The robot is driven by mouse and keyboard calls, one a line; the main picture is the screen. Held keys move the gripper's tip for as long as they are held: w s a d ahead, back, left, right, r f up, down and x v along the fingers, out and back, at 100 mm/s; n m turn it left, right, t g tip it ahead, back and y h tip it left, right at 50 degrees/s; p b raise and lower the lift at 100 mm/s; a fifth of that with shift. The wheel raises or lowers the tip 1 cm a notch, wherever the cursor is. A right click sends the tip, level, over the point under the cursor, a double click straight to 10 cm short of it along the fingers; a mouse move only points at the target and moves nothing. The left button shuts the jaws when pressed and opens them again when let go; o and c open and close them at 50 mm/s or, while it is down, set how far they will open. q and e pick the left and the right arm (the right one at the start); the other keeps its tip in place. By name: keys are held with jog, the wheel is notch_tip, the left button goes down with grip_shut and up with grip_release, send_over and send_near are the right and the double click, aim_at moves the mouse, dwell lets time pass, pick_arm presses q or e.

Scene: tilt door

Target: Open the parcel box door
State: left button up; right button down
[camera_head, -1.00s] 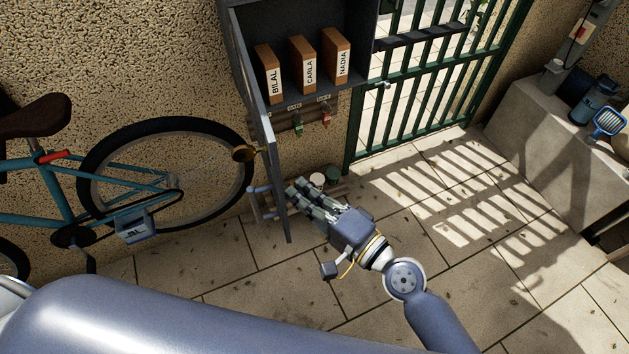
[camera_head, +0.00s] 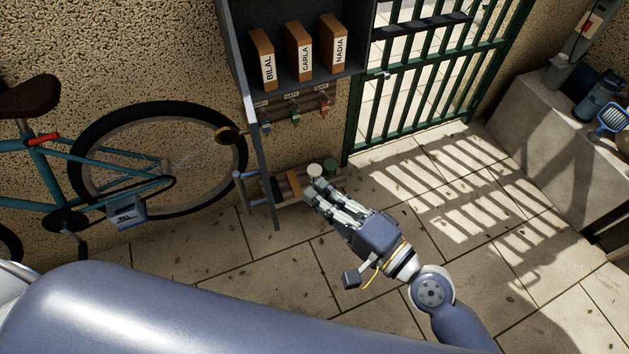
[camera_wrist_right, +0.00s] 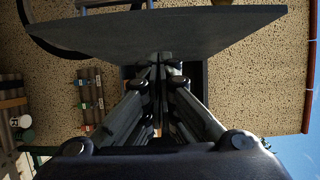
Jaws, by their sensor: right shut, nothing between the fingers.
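The parcel box (camera_head: 365,40) is a dark grey box on the wall. Its door (camera_head: 262,150) stands open, seen nearly edge-on at the box's left side. Inside stand brown parcels labelled BILAL (camera_head: 262,60), CARLA (camera_head: 298,52) and NADIA (camera_head: 334,44). My right gripper (camera_head: 315,190) is shut and empty, below the box and right of the door, with a gap to it in the head view. In the right wrist view, the closed fingers (camera_wrist_right: 157,65) point toward the dark door panel (camera_wrist_right: 150,30); contact cannot be told there. My left gripper is not in view.
A teal bicycle (camera_head: 110,180) leans by the wall at left. Key hooks (camera_head: 293,108) and a low rack (camera_head: 285,185) are below the box. A green barred gate (camera_head: 425,70) is to the right, with a stone ledge (camera_head: 545,130) beyond. The paved floor in front is clear.

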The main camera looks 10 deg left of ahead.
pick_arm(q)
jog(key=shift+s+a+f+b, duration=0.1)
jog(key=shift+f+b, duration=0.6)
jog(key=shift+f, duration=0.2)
pick_arm(e)
jog(key=v, duration=0.5)
jog(key=shift+s+a, duration=0.2)
jog(key=shift+s, duration=0.1)
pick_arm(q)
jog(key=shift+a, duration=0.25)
pick_arm(e)
jog(key=shift+f, duration=0.15)
